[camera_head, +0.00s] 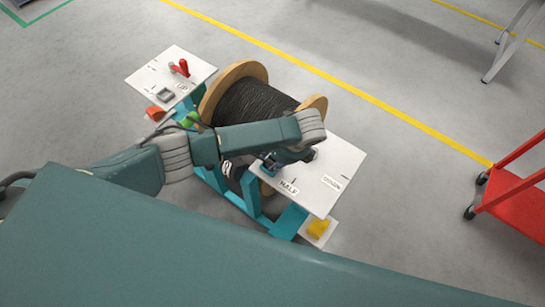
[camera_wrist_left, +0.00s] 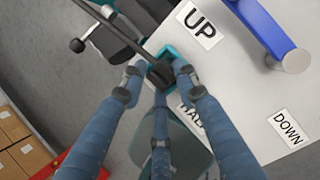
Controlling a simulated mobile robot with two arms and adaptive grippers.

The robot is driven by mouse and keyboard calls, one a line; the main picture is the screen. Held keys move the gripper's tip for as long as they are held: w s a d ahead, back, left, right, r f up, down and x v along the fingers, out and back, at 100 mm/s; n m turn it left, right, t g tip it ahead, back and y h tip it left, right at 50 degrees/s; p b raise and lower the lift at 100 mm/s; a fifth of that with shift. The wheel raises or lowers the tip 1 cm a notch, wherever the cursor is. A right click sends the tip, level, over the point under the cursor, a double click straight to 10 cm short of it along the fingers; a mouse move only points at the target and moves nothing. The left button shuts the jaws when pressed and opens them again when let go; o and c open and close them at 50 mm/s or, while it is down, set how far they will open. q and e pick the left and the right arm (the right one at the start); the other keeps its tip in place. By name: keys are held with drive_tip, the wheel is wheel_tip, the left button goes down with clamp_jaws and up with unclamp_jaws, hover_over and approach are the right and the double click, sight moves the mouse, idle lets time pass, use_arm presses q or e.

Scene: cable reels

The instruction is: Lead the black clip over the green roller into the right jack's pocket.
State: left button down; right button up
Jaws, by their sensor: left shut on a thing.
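My left gripper (camera_head: 272,166) reaches across the reel to the left edge of the right white plate. In the left wrist view its blue fingers (camera_wrist_left: 158,80) are shut on the black clip (camera_wrist_left: 160,72). A dark cable (camera_wrist_left: 112,20) runs from the clip to the upper left. A teal pocket (camera_wrist_left: 172,54) lies right at the clip, at the plate's edge; I cannot tell whether the clip is inside or just above it. The green roller (camera_head: 190,119) is left of the reel, partly behind my arm. My right gripper is not in view.
The black cable reel (camera_head: 250,100) has wooden flanges and stands between two white plates. The right plate (camera_head: 338,160) bears labels and, in the wrist view, a blue handle (camera_wrist_left: 265,25). A red cart (camera_head: 520,205) stands far right. Cardboard boxes (camera_wrist_left: 20,145) show lower left.

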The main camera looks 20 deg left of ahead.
use_arm(q)
drive_tip(key=c, duration=1.2)
unclamp_jaws()
drive_tip(key=v, duration=1.2)
drive_tip(key=shift+s, duration=0.1)
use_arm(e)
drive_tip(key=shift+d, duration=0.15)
